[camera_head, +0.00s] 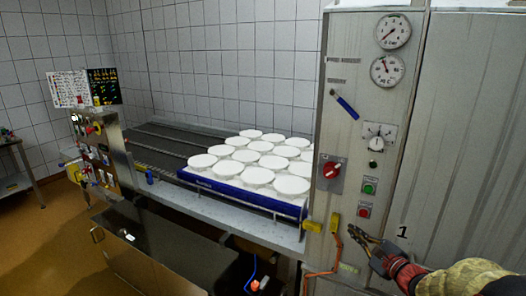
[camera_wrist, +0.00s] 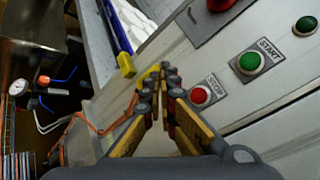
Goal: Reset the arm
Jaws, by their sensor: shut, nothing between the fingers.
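My gripper (camera_head: 364,238) is at the lower right in the head view, in front of the grey control panel (camera_head: 345,150). It also shows in the wrist view (camera_wrist: 169,75), its fingertips together with nothing between them. The red stop button (camera_wrist: 199,95) and the green start button (camera_wrist: 249,62) are to the right of the fingertips in the wrist view. In the head view the green button (camera_head: 369,187) and red button (camera_head: 363,211) are just above my gripper. I cannot tell whether the fingertips touch the panel.
A blue tray (camera_head: 240,196) with several round white moulds (camera_head: 258,176) sits on the conveyor left of the panel. Yellow connectors (camera_head: 313,226) and an orange cable (camera_head: 322,272) are close to my gripper. A red rotary switch (camera_head: 331,170) and gauges (camera_head: 393,31) are higher up.

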